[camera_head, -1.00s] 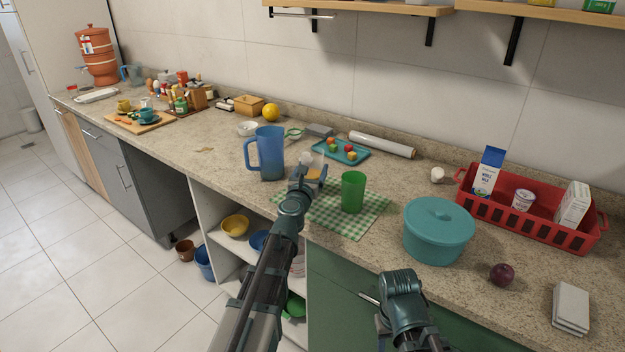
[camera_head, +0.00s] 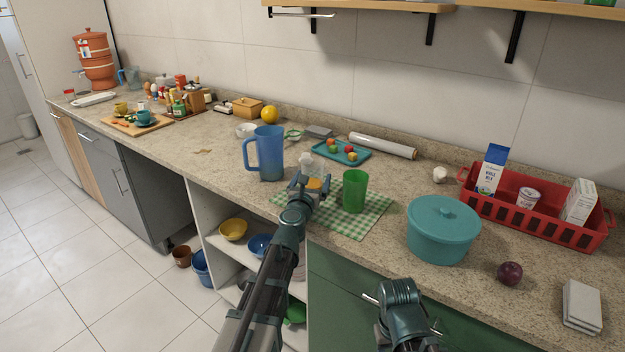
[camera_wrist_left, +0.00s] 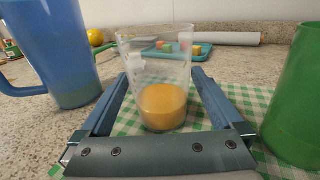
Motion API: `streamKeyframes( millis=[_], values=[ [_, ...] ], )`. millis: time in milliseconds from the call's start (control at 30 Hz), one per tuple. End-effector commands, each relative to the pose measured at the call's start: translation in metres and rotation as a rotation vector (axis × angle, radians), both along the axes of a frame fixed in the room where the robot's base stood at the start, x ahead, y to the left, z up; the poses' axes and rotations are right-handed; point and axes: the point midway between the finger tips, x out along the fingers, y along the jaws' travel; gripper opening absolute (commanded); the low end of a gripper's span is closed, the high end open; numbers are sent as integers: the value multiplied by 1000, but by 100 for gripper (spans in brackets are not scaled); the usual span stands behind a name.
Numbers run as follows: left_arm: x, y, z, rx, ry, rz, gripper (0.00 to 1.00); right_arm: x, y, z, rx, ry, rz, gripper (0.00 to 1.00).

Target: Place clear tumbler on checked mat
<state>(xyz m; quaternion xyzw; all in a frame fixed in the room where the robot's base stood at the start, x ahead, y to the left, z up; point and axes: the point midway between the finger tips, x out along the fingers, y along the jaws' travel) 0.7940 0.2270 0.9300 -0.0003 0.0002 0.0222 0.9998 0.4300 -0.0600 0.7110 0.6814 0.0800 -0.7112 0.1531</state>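The clear tumbler (camera_wrist_left: 155,75), with orange liquid at its bottom, stands upright between the fingers of my left gripper (camera_wrist_left: 160,85). The fingers lie along both its sides and appear to touch it. In the head view the tumbler (camera_head: 314,184) is partly hidden by my left gripper (camera_head: 307,185). It is over the left part of the green-and-white checked mat (camera_head: 345,224); whether its base touches the mat is hard to tell. A green cup (camera_head: 354,191) stands on the mat to its right. My right gripper (camera_head: 399,291) is low at the front, its fingers not distinguishable.
A blue pitcher (camera_head: 268,155) stands close to the left of the tumbler. A small white item (camera_head: 305,159) and a teal tray (camera_head: 342,153) are behind. A teal pot (camera_head: 441,232) and red basket (camera_head: 535,215) stand to the right. Mat space is free in front of the green cup.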

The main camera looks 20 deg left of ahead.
Motion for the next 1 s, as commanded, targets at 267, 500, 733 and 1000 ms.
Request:
streamKeyframes(
  millis=[267,500,733,1000],
  values=[
    [-4,0,4,0,0,0,100,0,0,3,0,0,0,50],
    [-41,-2,3,0,0,0,100,0,0,3,0,0,0,50],
    [-90,-4,3,0,0,1,100,0,0,3,0,0,0,50],
    [-119,-5,3,0,0,0,100,0,0,3,0,0,0,50]
  ],
)
